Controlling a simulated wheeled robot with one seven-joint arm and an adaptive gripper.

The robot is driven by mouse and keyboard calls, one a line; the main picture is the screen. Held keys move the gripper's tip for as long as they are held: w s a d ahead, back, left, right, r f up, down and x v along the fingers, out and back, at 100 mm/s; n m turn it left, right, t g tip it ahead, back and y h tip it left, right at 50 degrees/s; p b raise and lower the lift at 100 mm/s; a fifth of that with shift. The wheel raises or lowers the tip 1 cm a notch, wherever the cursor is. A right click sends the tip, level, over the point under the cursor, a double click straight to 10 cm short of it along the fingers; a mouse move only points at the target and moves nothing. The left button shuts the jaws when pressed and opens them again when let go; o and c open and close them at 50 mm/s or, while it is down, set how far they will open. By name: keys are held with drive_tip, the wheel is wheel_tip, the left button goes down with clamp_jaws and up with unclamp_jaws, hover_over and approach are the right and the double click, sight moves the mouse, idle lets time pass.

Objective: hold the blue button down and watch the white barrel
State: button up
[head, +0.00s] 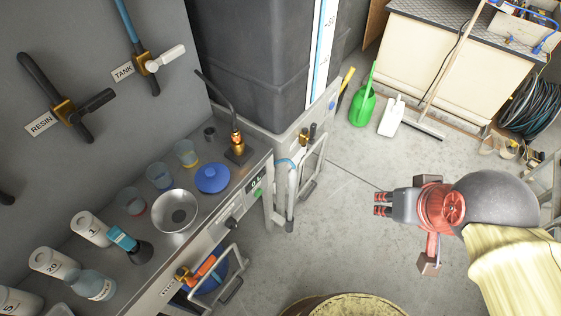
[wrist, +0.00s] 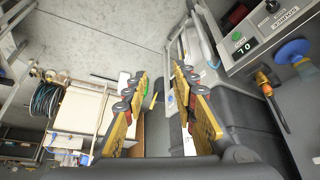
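I see no thing that is clearly a white barrel. A round drum with a pale yellowish top (head: 345,306) is cut off at the bottom of the head view. My gripper (head: 379,204) is over the open floor, well right of the counter and apart from the blue dome. In the wrist view its two fingers (wrist: 158,88) are spread with nothing between them.
The counter (head: 228,207) holds a metal bowl (head: 176,212), cups, bottles and a brass fitting (head: 237,145). A dark grey tank (head: 250,60) stands behind. A green watering can (head: 363,106) and white jug (head: 392,117) stand beyond clear floor.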

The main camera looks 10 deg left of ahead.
drive_tip(key=c, duration=0.6)
clamp_jaws()
idle(0.8)
